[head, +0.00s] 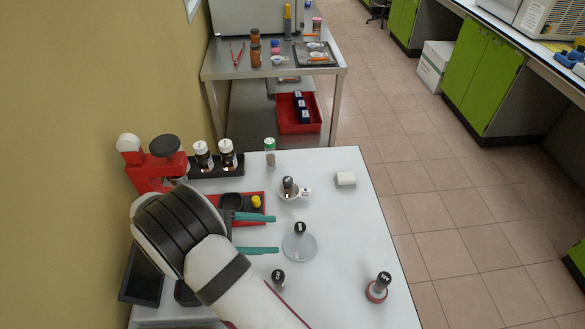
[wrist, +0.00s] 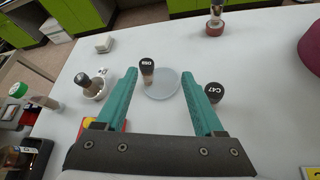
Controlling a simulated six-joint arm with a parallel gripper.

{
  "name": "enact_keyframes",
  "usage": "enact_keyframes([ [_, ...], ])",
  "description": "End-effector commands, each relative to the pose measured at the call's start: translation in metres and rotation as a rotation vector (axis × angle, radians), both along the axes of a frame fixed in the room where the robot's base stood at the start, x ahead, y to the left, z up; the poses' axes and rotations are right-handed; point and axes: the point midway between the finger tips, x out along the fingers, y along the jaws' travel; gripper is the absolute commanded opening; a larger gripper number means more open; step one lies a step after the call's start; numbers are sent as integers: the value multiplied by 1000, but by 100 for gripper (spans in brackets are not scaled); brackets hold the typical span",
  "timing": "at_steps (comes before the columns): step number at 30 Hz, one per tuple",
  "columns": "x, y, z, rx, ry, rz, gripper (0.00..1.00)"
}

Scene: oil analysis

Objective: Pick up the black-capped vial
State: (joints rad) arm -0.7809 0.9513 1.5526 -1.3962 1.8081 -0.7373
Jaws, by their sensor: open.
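Several black-capped vials stand on the white table. One (head: 299,231), marked on its cap, stands in a clear round dish (head: 299,247); it also shows in the wrist view (wrist: 148,73), between and just beyond my fingertips, apart from them. Another (head: 278,278), with a cap reading C47 in the wrist view (wrist: 213,92), stands outside the finger nearer the front. A third (head: 384,280) stands in a red ring, and another (head: 288,187) sits in a white bowl. My gripper (head: 276,233) has two teal fingers spread wide, with nothing held; it also shows in the wrist view (wrist: 160,74).
A green-capped vial (head: 270,150), a white block (head: 345,179) and a black rack with white-capped brown bottles (head: 203,157) stand at the back. A red tray (head: 262,194) lies behind my gripper. The table's right side has free room.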

Motion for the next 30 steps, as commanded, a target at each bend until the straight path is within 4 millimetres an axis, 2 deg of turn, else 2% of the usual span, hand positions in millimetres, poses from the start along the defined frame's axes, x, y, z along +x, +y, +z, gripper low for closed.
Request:
enact_keyframes([
  [1, 3, 12, -14, -47, 20, 69, 70],
  [3, 8, 23, -25, -94, 35, 135, 70],
  [5, 10, 24, -30, -113, 41, 161, 70],
  [7, 15, 13, -36, -118, 43, 165, 70],
  [12, 29, -32, -54, -116, 44, 162, 70],
  [15, 36, -52, -62, -115, 42, 161, 70],
  [20, 43, -70, -71, -113, 42, 163, 70],
  [26, 57, -102, -87, -113, 42, 160, 70],
  [30, 59, -110, -91, -111, 42, 162, 70],
])
